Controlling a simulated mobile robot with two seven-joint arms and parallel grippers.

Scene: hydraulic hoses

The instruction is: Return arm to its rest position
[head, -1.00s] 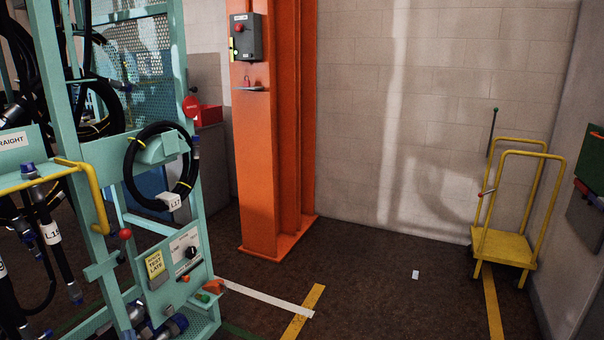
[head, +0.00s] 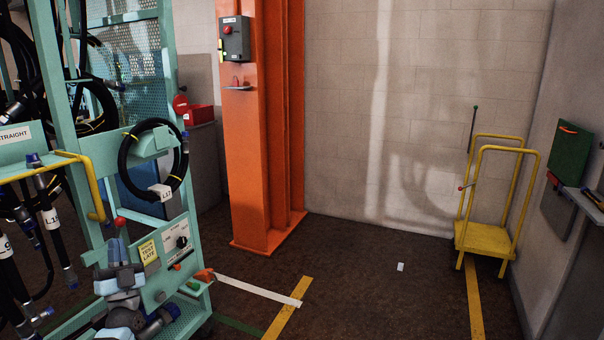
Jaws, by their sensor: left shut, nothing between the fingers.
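My left arm, grey and pale blue, rises from the bottom left of the head view. It stands in front of the teal hose rack (head: 180,215). Its dark left gripper (head: 117,249) is at the upper end, beside the control panel with the yellow "test late" note (head: 149,254). The gripper is shut and holds nothing. It overlaps the rack in the picture; I cannot tell how far apart they are. My right gripper is out of view.
A coiled black hose (head: 124,168) labelled L17 hangs on the rack, near a yellow rail (head: 85,165). An orange column (head: 255,150) stands behind. A yellow trolley (head: 483,238) is at the right by the wall. The floor between is mostly clear, with a small white item (head: 400,267).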

